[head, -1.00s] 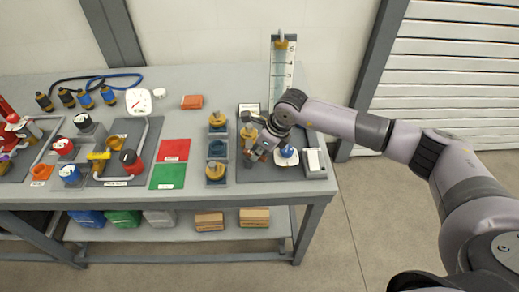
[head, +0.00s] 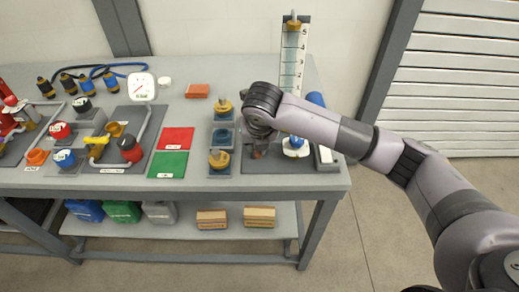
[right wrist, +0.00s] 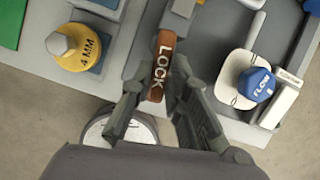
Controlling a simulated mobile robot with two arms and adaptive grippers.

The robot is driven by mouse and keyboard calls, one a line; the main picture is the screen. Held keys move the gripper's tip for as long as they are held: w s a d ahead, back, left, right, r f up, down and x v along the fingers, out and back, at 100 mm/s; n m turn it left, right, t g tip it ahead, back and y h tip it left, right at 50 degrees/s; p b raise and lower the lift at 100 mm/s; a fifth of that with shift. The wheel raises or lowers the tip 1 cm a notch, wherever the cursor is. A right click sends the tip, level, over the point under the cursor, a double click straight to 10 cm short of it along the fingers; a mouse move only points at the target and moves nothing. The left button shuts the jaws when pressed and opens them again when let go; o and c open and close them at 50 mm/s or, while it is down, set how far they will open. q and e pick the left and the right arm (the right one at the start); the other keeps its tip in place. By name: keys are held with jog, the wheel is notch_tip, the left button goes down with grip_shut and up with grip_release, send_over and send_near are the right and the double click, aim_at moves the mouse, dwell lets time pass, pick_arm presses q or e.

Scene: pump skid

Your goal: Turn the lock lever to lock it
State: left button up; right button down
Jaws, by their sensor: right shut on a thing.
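The lock lever (right wrist: 161,68) is a brown-orange bar marked LOCK, pointing toward the bench's front edge in the right wrist view. My right gripper (right wrist: 158,82) has a finger on each side of the lever and is shut on it. In the head view the right gripper (head: 256,146) is seen from above at the front of the grey right-hand plate (head: 280,165). My wrist hides most of the lever and its base there. My left gripper is not in view.
A blue FLOW knob (right wrist: 256,84) on a white base stands right of the lever. A yellow 4 MM knob (right wrist: 77,49) stands to the left. A tall scale (head: 293,58) rises behind. Red (head: 176,138) and green (head: 168,164) mats lie farther left.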

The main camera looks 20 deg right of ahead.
jog(key=shift+a+m+h+b, duration=0.35)
jog(key=shift+m+b, duration=0.25)
jog(key=shift+m, duration=0.3)
jog(key=c, duration=1.5)
grip_release()
jog(key=shift+c, duration=0.2)
jog(key=v, duration=1.2)
jog(key=shift+w, duration=0.2)
